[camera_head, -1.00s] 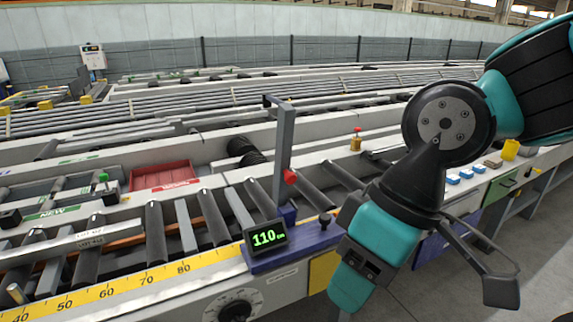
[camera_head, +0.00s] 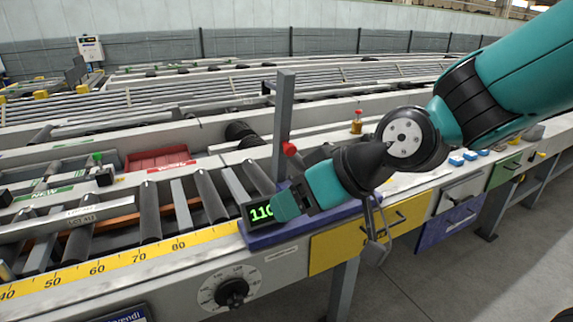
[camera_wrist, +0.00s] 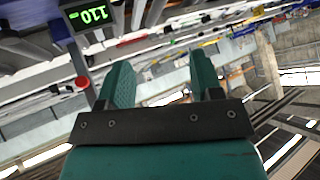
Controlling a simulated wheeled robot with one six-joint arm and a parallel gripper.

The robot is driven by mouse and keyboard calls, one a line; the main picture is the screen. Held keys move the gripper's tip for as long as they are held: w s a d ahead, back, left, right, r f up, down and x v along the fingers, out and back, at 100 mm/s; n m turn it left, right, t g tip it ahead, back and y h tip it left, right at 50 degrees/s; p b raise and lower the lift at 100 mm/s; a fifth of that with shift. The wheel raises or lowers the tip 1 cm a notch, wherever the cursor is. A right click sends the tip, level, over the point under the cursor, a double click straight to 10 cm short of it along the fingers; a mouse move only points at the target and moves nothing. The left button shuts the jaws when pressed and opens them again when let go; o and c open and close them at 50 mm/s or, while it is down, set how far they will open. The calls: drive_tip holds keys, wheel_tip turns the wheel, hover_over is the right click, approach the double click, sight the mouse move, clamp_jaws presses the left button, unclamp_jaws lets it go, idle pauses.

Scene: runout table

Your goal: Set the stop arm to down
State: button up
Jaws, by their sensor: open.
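The stop arm (camera_head: 284,112) is a grey post standing upright at the edge of the roller table, with a short piece at its top. A red knob (camera_head: 290,149) sits on its lower part; a red knob also shows at the left in the wrist view (camera_wrist: 81,82). My gripper (camera_head: 284,206) is open and empty, pointing left just right of and below the knob. It partly covers the digital display (camera_head: 258,213), which begins with 110. Both teal fingers show apart in the wrist view (camera_wrist: 162,78). The post's foot is partly hidden.
A yellow scale (camera_head: 120,261) runs along the front edge, with a round dial (camera_head: 232,291) below. A red tray (camera_head: 158,160) lies behind the rollers. Drawers (camera_head: 465,190) line the front at right. A small brass item with a red top (camera_head: 357,122) stands behind my wrist.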

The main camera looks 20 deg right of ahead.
drive_tip(key=w+d+f+m+t+b, duration=0.1)
drive_tip(key=w+d+f+t+b, duration=0.3)
drive_tip(key=w, duration=0.4)
drive_tip(key=m+t+h+b, duration=0.3)
drive_tip(key=t+h+b, duration=0.1)
drive_tip(key=t, duration=0.3)
approach(292, 152)
drive_tip(key=w+p, duration=0.3)
drive_tip(key=w, duration=0.1)
drive_tip(key=w+a+p, duration=0.1)
drive_tip(key=w+p, duration=0.2)
drive_tip(key=w, duration=0.1)
drive_tip(key=w+a+p, duration=0.1)
drive_tip(key=w+p, duration=0.1)
drive_tip(key=w, duration=0.2)
drive_tip(key=shift+w+a+f+p, duration=0.15)
drive_tip(key=shift+f+p, duration=0.05)
drive_tip(key=shift+p, duration=0.2)
